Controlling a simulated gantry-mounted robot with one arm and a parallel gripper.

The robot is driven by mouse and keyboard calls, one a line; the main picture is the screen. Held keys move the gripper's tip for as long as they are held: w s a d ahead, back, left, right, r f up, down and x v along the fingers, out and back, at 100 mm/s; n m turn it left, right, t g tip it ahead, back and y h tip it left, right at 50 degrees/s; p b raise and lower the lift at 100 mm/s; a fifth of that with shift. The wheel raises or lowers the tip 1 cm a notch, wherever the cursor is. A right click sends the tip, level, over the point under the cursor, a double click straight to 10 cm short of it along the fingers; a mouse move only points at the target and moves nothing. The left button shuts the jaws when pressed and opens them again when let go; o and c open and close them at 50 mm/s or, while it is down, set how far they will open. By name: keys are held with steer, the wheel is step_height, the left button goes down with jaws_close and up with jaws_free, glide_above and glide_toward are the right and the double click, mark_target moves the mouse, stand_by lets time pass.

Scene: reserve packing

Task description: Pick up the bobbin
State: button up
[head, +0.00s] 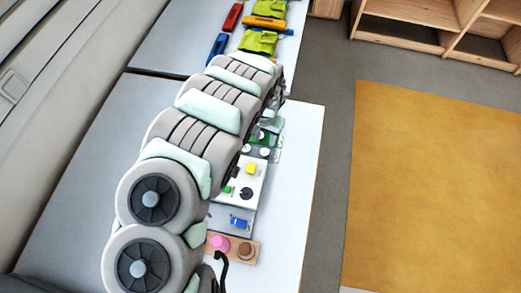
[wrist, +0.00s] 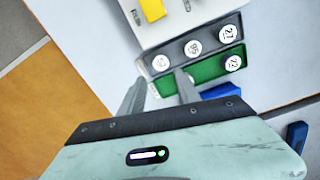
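The fingers are over a grey strip (wrist: 176,60) and a green strip (wrist: 206,70) bearing round white number labels. I cannot clearly make out a bobbin in either view. In the head view a pink round piece (head: 219,242) and a brown round piece (head: 246,250) sit on a small wooden board (head: 232,260) near the front; either may be a spool, I cannot tell. My arm hides much of the table and the gripper in the head view.
A white panel (head: 227,205) holds a yellow block (head: 251,168). A blue piece (head: 239,222) lies in front. Green pieces (head: 258,42), a red piece (head: 232,16) and a blue piece (head: 217,46) lie at the back. The table's right strip (head: 296,170) is clear.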

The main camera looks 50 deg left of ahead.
glide_above(265, 151)
steer(key=f, duration=0.3)
steer(key=s+d+f, duration=0.1)
steer(key=f, duration=0.1)
steer(key=shift+b, duration=0.3)
steer(key=shift+w+a+f, duration=0.2)
steer(key=shift+f, duration=0.6)
steer(key=shift+a+f, duration=0.1)
steer(key=shift+f, duration=1.95)
jaws_close()
